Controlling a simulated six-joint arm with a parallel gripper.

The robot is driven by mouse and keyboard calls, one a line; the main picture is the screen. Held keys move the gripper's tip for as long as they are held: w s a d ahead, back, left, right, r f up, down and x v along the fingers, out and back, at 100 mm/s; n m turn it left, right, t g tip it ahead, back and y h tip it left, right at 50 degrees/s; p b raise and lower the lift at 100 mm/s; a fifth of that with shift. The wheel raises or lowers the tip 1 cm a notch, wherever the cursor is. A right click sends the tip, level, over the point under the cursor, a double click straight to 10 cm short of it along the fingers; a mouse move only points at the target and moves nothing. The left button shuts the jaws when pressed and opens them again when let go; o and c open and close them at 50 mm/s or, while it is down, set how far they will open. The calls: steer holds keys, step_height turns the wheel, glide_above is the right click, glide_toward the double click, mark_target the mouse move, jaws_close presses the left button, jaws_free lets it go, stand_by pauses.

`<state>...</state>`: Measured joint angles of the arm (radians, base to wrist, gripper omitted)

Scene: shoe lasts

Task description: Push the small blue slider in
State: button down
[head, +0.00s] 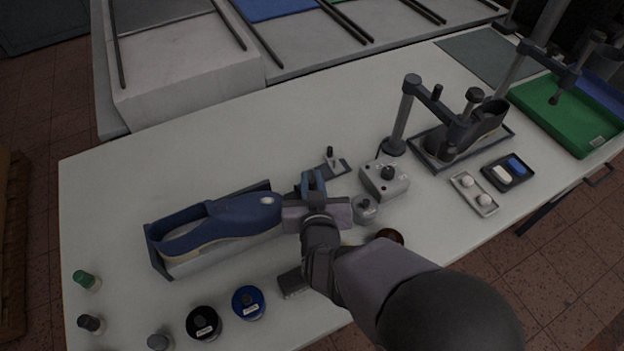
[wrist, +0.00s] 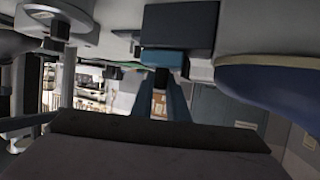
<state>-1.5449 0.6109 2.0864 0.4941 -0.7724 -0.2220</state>
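The blue slider (wrist: 165,60) shows in the wrist view as a small blue block at the end of a dark box (wrist: 180,25). My gripper (wrist: 161,85) has two blue-grey fingers pointing at it, with a gap between them and a small black part visible in the gap. Whether the fingertips touch the slider is not clear.
The last lies in a cradle (head: 158,246) left of my gripper. A grey box with a black knob (head: 385,180), a small plate with a peg (head: 335,167) and a grey knob (head: 364,208) stand close on the right. Round containers (head: 204,323) line the front edge.

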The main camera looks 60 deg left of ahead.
mark_target(299, 192)
steer(key=shift+s, duration=1.6)
steer(key=c, duration=1.7)
jaws_free()
steer(key=shift+s, duration=0.1)
steer(key=shift+d, duration=0.1)
steer(key=b+v, duration=0.1)
steer(key=v, duration=0.6)
steer(key=shift+r, duration=0.15)
